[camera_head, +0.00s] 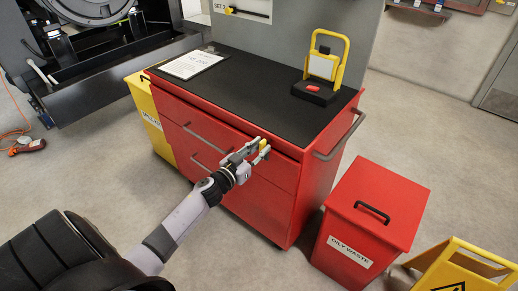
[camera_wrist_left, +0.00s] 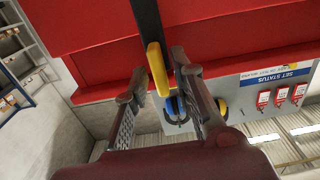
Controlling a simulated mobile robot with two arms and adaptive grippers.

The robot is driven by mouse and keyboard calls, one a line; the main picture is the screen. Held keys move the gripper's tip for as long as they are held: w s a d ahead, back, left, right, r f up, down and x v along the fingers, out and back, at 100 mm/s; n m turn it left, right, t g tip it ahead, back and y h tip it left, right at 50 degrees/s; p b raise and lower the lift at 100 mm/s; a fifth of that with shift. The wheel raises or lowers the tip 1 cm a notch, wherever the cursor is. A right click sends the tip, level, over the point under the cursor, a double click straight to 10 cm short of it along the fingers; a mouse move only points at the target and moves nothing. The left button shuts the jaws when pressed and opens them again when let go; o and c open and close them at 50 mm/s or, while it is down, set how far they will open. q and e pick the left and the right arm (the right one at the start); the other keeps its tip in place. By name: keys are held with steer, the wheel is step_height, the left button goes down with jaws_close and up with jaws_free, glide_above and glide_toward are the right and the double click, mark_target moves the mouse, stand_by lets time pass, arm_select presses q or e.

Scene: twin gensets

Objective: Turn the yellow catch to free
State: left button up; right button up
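The yellow catch (camera_head: 264,145) is at the top front edge of the red tool cabinet (camera_head: 256,204). In the left wrist view the catch (camera_wrist_left: 158,68) is a yellow lever at the end of a dark bar (camera_wrist_left: 146,20), against the red front. My left gripper (camera_head: 256,152) reaches the cabinet front with its fingers around the catch. In the left wrist view its fingers (camera_wrist_left: 160,75) stand apart, one on each side of the catch, with gaps visible. Whether a finger touches it is hard to tell. My right gripper is not in view.
On the black cabinet top are a white sheet (camera_head: 191,65) and a yellow-framed work lamp (camera_head: 324,68). A red oily waste bin (camera_head: 376,212) stands right of the cabinet, a yellow bin (camera_head: 149,117) left. A yellow floor sign (camera_head: 455,265) is at lower right.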

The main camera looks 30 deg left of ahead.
arm_select(q)
jaws_close()
stand_by(0.6)
